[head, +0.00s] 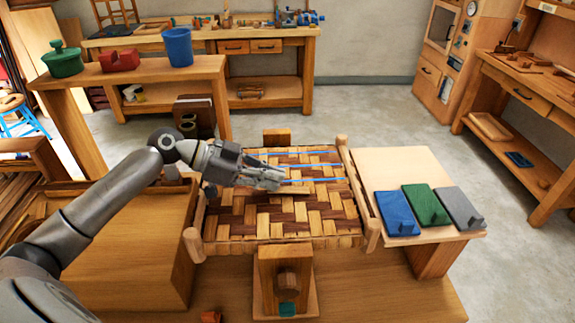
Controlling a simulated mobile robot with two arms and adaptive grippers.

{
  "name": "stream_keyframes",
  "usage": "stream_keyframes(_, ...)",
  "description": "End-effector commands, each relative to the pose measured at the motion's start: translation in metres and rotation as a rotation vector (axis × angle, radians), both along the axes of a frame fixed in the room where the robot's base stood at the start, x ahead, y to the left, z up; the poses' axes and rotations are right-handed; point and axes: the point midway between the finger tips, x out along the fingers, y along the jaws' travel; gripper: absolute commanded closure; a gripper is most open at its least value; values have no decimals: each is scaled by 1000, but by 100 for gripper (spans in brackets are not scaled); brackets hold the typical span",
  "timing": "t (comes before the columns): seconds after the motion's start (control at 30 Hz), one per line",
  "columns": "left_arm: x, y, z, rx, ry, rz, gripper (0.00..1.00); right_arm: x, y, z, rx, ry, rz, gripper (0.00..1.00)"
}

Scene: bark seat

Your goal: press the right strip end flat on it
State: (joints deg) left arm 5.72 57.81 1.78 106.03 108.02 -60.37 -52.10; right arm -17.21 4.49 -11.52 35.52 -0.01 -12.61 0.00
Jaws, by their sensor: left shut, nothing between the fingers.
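The woven bark seat (318,218) lies in a wooden frame (355,180), with light and dark strips crossing in a checked pattern. Thin blue lines (325,165) run across its far part from left to right. I cannot tell which piece is the right strip end. My left gripper (272,180) comes in from the left and is over the far-left part of the seat, fingers together and empty. It hides the weave below it, and I cannot tell whether it touches. My right gripper is not in view.
A pale side board (400,165) right of the seat carries a blue block (396,214), a green block (425,206) and a grey block (456,207). A wooden clamp-like post (285,268) stands at the near side. A wooden box (110,245) stands left.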

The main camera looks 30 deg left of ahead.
Motion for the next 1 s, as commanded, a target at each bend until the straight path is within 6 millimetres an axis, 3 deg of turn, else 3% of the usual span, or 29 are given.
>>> stream_keyframes(1.0, 8, -14, 13, 0, 0, -1, 100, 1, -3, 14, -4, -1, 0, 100)
